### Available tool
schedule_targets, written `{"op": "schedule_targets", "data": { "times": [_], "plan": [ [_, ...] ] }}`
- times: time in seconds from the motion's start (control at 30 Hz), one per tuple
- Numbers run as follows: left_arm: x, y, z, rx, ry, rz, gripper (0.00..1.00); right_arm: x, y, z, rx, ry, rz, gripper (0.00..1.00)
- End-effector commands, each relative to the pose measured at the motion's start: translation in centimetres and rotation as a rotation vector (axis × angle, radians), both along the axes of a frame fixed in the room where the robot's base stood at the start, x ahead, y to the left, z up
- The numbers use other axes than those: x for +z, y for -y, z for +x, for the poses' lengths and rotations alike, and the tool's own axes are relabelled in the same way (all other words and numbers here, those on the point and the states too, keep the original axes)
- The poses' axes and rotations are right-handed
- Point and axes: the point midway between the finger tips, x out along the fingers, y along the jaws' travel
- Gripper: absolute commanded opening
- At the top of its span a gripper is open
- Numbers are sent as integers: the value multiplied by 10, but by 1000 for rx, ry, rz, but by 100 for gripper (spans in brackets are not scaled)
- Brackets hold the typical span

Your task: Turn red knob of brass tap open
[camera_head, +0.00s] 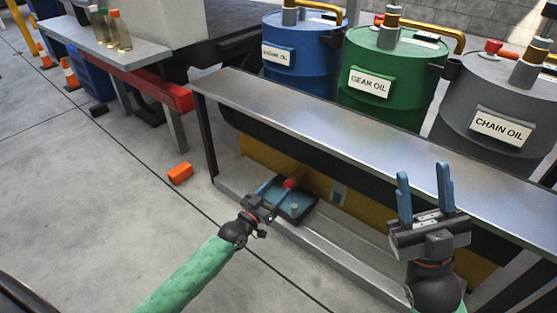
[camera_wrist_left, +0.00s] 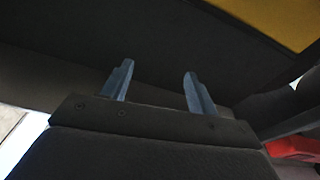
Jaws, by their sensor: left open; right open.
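A red knob (camera_head: 290,183) shows low under the metal bench, in front of the yellow tank and above a blue tray. The brass tap body is not distinguishable behind my gripper. My left gripper (camera_head: 271,192) is open, just left of the red knob; I cannot tell whether it touches. In the left wrist view, the two blue fingers of my left gripper (camera_wrist_left: 157,85) stand apart with nothing between them. A red part (camera_wrist_left: 295,147) shows at that view's lower right edge. My right gripper (camera_head: 424,188) is open and empty, in front of the bench top.
The metal bench (camera_head: 330,115) overhangs the knob. The blue tray (camera_head: 306,212) sits on the low ledge. Blue, green and grey oil drums (camera_head: 388,77) stand behind the bench. An orange block (camera_head: 180,173) lies on the floor, which is open at left.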

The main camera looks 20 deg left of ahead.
Motion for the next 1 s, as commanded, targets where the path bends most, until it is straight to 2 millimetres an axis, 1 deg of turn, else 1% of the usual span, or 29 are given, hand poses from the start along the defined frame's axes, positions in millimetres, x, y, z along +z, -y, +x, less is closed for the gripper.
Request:
{"op": "schedule_targets", "data": {
  "times": [0.03,0.1,1.0],
  "plan": [
    [11,3,-3,-1,12,-4,59,7,0,0,0,0,0,43],
    [22,6,-7,-2,31,-8,59,11,0,0,0,0,0,43],
    [151,41,-64,-16,253,-78,59,63,0,0,0,0,0,43]
  ]
}}
